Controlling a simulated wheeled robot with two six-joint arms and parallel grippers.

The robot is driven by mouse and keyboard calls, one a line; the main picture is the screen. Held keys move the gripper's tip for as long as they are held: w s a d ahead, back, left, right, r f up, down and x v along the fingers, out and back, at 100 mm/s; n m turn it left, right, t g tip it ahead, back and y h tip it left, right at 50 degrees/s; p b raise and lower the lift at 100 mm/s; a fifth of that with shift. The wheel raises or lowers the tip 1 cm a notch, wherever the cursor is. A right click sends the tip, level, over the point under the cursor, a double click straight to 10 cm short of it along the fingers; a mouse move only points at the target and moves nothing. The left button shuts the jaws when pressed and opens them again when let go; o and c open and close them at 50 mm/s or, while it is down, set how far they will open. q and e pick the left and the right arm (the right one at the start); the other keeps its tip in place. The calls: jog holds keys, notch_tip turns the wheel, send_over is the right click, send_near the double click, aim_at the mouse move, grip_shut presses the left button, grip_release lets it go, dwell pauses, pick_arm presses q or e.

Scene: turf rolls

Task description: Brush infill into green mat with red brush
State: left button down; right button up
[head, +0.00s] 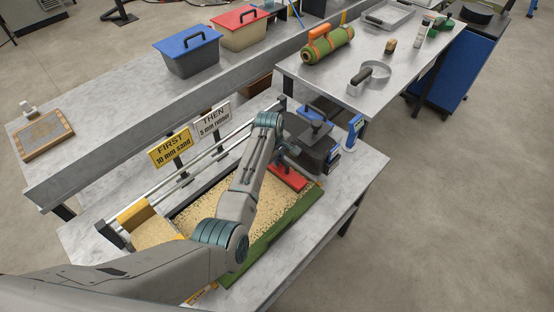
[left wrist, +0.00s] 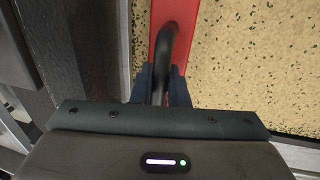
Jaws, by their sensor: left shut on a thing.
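The red brush (head: 289,178) lies at the far right end of the infill on the green mat (head: 268,240). Its black arched handle (left wrist: 168,42) shows in the left wrist view, with the red brush body (left wrist: 178,14) under it. My left gripper (left wrist: 160,84) is shut on the handle, directly above the brush. In the head view my left arm hides part of the mat. The pale, grainy infill (head: 205,203) covers most of the mat, with green specks showing through (left wrist: 250,55). My right gripper is not in view.
Rails and two signs, yellow (head: 170,148) and white (head: 214,120), border the mat's far side. A tray of sand (head: 150,230) is at the left. A green roll (head: 328,47) lies on the back table.

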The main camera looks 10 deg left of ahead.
pick_arm(q)
jog(key=shift+r+p, duration=1.9)
jog(key=shift+r, duration=1.65)
